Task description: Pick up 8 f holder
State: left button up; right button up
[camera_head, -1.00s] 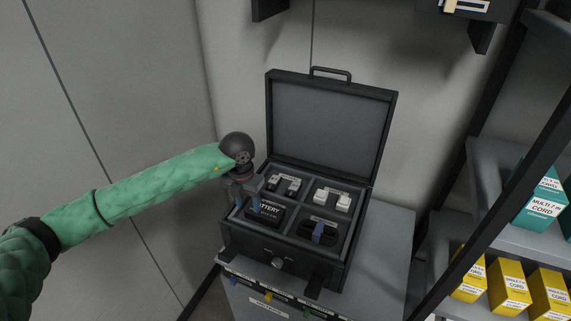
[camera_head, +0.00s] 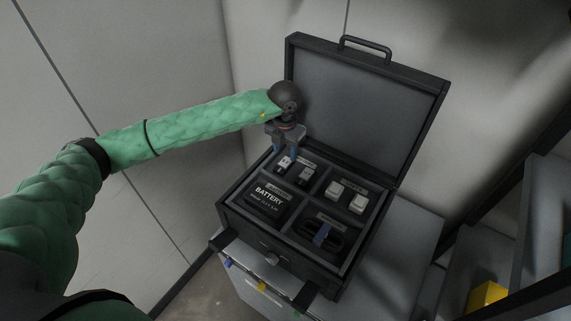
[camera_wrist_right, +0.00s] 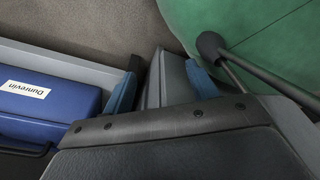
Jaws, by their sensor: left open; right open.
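An open black case (camera_head: 232,221) holds four compartments. The back-left compartment has two small black-and-white holders (camera_head: 305,176), and the back-right one has two whitish holders (camera_head: 346,196). Their labels are too small to read, so I cannot tell which is the 8 f holder. My left gripper (camera_head: 285,150) points down, open, at the left holder of the back-left compartment, partly covering it. I cannot tell whether its fingers touch it. My right gripper (camera_wrist_right: 160,90) is open in the right wrist view, away from the case, with a grey edge behind its fingers.
The front compartments hold a black battery (camera_head: 268,199) and a coiled black cable with a blue tie (camera_head: 322,236). The raised lid (camera_head: 360,110) stands behind them. A grey cabinet (camera_head: 408,232) supports the case. A blue box (camera_wrist_right: 45,108) lies left in the right wrist view.

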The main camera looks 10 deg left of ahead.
aim_at(285, 161)
pick_arm(q)
jog(key=shift+w+f, duration=0.15)
jog(key=shift+f, duration=2.25)
jog(key=c, duration=0.8)
jog(key=shift+r, duration=0.1)
